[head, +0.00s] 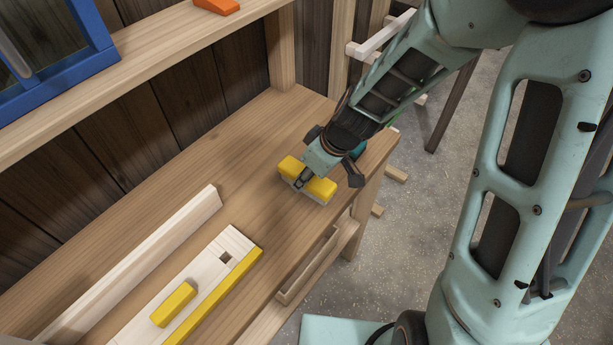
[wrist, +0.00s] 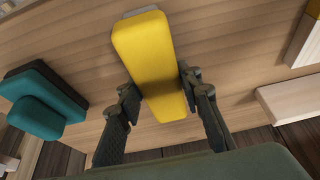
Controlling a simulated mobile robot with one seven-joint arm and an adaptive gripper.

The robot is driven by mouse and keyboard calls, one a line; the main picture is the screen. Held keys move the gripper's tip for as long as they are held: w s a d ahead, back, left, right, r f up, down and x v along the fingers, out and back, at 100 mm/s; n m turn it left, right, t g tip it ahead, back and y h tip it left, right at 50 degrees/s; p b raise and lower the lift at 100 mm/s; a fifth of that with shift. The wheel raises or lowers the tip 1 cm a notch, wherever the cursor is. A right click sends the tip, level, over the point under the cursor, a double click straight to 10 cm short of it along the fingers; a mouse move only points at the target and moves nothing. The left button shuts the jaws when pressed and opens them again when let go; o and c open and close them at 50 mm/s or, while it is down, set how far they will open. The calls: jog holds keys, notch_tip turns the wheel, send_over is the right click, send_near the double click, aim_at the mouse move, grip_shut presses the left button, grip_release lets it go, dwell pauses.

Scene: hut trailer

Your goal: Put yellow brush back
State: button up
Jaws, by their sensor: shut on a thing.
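The yellow brush (head: 320,189) has a block-shaped yellow body with pale bristles underneath. It is at the right end of the wooden workbench (head: 255,160), low over the top; I cannot tell whether it touches the wood. My gripper (head: 304,180) comes down over it and is shut on its body. In the wrist view the brush (wrist: 150,60) lies between the two dark fingers of my gripper (wrist: 160,97), and part of its pale underside shows at the top edge.
A teal object (wrist: 40,100) lies beside the brush, mostly hidden behind my gripper in the head view. A pale board with a yellow edge (head: 228,245) bears a yellow block (head: 173,304). A long pale plank (head: 140,262) lies behind. A shelf (head: 150,60) hangs above.

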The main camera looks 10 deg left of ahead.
jog(key=shift+f, duration=0.15)
jog(key=o, duration=1.2)
jog(key=shift+r, duration=0.35)
jog(key=v, duration=1.1)
jog(key=shift+s+d+r, duration=0.1)
jog(key=shift+d+r, duration=0.05)
jog(key=shift+r, duration=0.2)
